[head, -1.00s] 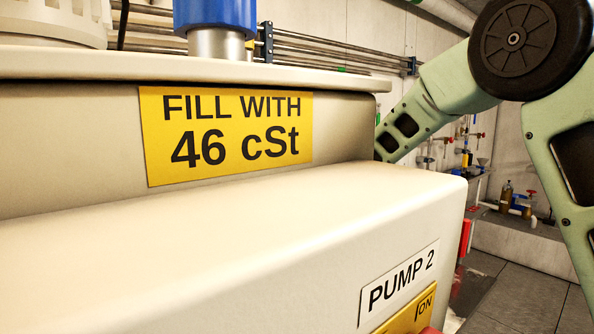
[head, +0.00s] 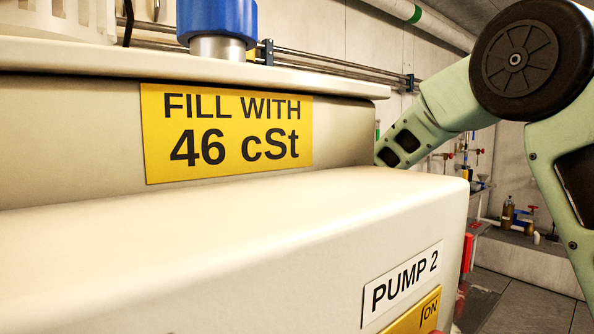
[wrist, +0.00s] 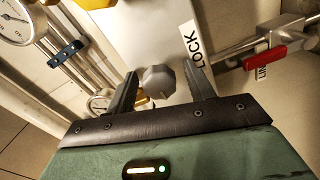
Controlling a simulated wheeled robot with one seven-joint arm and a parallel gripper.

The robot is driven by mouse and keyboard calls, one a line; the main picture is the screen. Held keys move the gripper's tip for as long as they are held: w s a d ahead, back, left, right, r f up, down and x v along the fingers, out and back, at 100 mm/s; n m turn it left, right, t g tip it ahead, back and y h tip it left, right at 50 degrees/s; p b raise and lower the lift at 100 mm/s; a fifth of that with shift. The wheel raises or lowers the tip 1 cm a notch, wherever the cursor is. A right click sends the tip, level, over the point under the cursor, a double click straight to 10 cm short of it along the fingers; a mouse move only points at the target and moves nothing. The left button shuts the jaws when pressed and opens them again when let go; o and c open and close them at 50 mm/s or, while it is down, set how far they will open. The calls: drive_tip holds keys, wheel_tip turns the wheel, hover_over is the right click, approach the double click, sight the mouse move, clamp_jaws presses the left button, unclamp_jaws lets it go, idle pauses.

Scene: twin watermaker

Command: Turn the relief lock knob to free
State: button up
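The relief lock knob (wrist: 159,82) is a grey lobed knob in the wrist view, beside a white label reading LOCK (wrist: 191,46). My gripper (wrist: 162,82) is open, with one dark finger on each side of the knob. The left finger has a visible gap to the knob; the right finger is closer, and I cannot tell whether it touches. In the head view the gripper and the knob are hidden behind the cream cabinet.
A red-handled valve (wrist: 272,57) on a pipe is to the right in the wrist view. A pressure gauge (wrist: 18,22) is at upper left.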

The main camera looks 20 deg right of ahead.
drive_tip(key=b+v, duration=0.2)
drive_tip(key=v, duration=1.5)
drive_tip(key=shift+s, duration=0.2)
